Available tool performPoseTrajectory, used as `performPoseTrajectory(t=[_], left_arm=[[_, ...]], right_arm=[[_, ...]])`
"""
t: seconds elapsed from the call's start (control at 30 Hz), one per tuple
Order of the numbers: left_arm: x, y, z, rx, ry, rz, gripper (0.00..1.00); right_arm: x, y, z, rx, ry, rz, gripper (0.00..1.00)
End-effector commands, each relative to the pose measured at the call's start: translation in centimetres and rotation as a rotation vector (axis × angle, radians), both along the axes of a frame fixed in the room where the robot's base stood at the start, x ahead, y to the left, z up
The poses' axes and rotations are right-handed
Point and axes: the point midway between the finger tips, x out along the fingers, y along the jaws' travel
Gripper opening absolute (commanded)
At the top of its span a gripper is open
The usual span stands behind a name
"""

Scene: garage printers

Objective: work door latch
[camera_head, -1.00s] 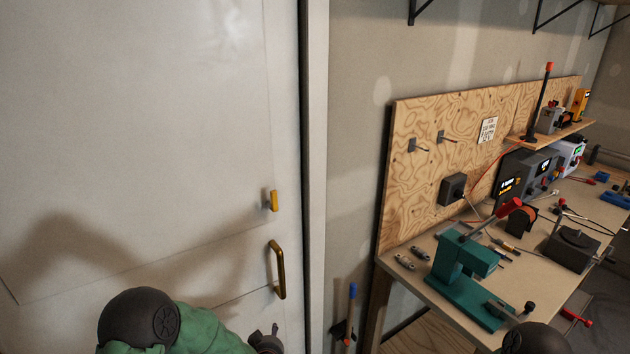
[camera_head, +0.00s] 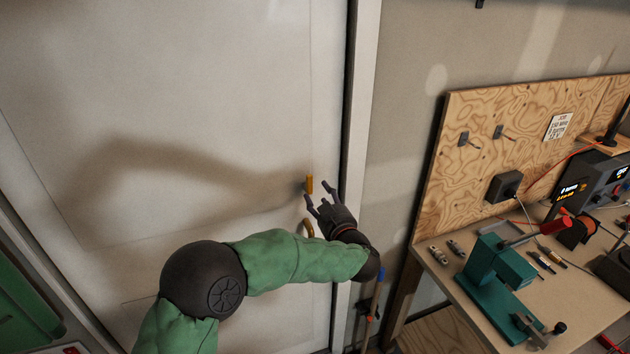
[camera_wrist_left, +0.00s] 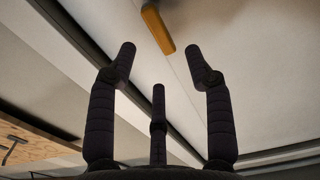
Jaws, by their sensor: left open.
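The pale door (camera_head: 230,110) fills the left of the head view and looks shut in its frame. Its small yellow latch (camera_head: 309,185) stands upright near the door's right edge. A brass pull handle (camera_head: 308,229) sits below it, mostly hidden by my left arm. My left gripper (camera_head: 316,198) is open and empty, with its fingers just below and right of the latch. In the left wrist view the latch (camera_wrist_left: 158,29) lies ahead of the spread dark fingers (camera_wrist_left: 160,62), apart from them. My right gripper is not in view.
A workbench (camera_head: 450,271) with a teal press (camera_head: 495,272) stands at right against a plywood board (camera_head: 445,190). A blue-tipped handle (camera_head: 378,275) leans between door and bench. The wall between them is otherwise bare.

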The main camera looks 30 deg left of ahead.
Motion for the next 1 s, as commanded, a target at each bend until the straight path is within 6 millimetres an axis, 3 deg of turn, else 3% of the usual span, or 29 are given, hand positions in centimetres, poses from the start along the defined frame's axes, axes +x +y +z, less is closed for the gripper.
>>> performPoseTrajectory(t=[0.4,0.87,1.0], left_arm=[[4.3,5.1,0.0,-0.001,-0.001,0.0,0.52],[5.1,5.9,0.0,0.0,-0.001,-0.002,0.52],[5.1,5.9,0.1,0.0,-0.001,-0.002,0.15]], right_arm=[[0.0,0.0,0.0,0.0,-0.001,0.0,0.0],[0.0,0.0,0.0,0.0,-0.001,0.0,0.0],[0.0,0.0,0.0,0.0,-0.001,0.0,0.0]])
